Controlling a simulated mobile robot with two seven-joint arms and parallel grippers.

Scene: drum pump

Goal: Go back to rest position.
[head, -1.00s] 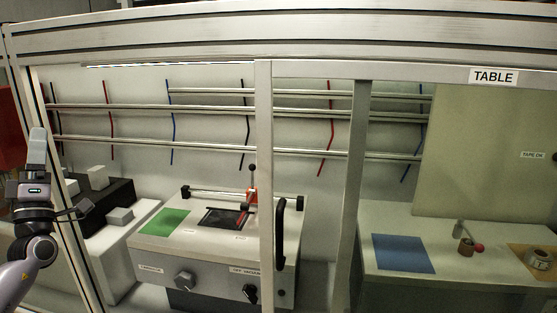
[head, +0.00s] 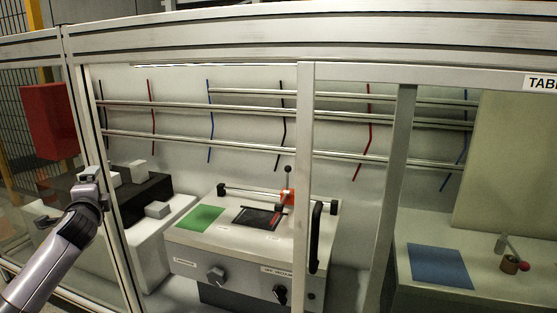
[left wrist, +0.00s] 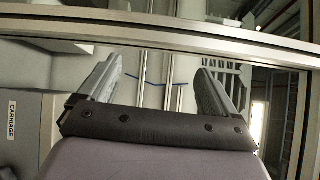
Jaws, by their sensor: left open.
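My left gripper (head: 88,178) is at the left of the head view, at the end of my raised grey arm, in front of the framed enclosure. In the left wrist view, my left gripper (left wrist: 163,78) has its two fingers well apart, with nothing between them. Beyond the fingers are a metal beam, rails and a blue line. My right gripper is in neither view.
Frame posts (head: 97,180) stand close to my left arm. Behind them are a dark block with grey boxes (head: 135,171) and a machine with a green pad (head: 202,218). A blue pad (head: 439,266) lies at right. A red box (head: 47,120) is at far left.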

